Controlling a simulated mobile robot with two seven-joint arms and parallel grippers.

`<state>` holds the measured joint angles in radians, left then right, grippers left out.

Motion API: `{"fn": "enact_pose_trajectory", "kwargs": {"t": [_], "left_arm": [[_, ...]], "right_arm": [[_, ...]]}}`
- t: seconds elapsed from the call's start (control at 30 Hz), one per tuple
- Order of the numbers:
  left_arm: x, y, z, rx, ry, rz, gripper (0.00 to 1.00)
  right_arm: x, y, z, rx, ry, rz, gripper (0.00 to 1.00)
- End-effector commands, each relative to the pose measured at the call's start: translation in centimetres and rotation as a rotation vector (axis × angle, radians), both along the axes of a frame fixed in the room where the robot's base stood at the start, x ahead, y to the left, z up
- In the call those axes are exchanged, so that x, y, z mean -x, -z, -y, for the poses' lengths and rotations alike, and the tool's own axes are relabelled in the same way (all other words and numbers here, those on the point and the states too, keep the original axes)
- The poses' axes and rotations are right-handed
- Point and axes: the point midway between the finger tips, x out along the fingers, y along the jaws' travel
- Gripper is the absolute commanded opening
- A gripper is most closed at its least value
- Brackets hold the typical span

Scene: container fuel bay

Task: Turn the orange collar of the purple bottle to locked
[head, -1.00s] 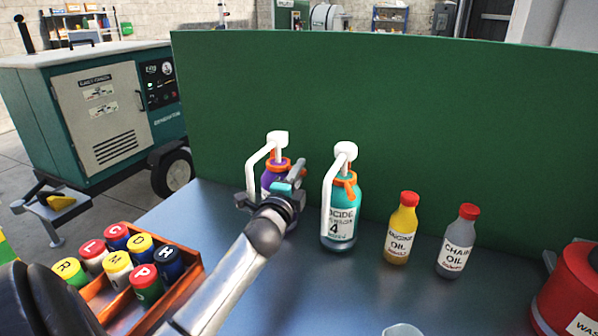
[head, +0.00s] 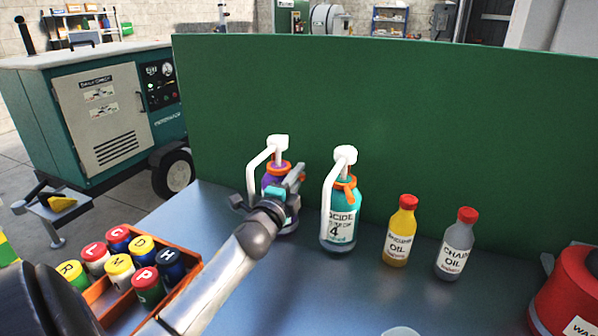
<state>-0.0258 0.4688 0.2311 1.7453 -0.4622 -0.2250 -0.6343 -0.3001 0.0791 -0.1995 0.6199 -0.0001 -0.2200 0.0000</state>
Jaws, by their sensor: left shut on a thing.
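The purple bottle (head: 266,181) stands on the blue-grey bench, with a white pump head (head: 277,141) and spout tube pointing down on its left. Its orange collar (head: 280,168) shows under the pump head, partly covered by my gripper. My left gripper (head: 288,183) reaches in from the front and is shut at collar height. An orange bit shows at its fingers, but the exact contact is hidden. Most of the bottle's front is hidden. My right gripper is not in view.
A teal bottle (head: 339,220) with a similar pump and orange collar stands close on the right. Yellow (head: 399,235) and grey (head: 456,248) oil bottles stand farther right. An orange crate (head: 187,301) of lidded jars is at left front. A green panel (head: 400,120) rises behind.

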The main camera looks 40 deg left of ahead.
Motion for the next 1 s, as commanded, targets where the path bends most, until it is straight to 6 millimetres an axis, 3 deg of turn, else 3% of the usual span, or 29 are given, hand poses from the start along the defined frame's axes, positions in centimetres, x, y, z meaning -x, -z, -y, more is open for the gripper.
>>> {"fn": "enact_pose_trajectory", "kwargs": {"t": [0.2,0.63,0.67,0.7,0.9,1.0], "left_arm": [[0.82,-0.03,-0.13,-0.004,0.127,-0.007,0.0],[1.06,0.04,-0.07,0.002,0.169,-0.003,0.0],[1.06,0.04,-0.06,0.002,0.169,-0.003,0.18],[1.06,0.03,-0.06,0.002,0.169,-0.003,0.23],[1.05,0.01,-0.07,0.001,0.168,-0.002,0.45],[1.05,-0.01,-0.06,0.001,0.168,-0.002,0.47]], "right_arm": [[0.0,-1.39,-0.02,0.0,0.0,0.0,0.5],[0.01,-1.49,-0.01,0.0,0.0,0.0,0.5],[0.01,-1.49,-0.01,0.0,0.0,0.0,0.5],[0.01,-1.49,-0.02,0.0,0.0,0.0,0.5],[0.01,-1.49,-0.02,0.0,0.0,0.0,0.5],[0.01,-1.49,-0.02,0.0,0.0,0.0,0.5]]}}
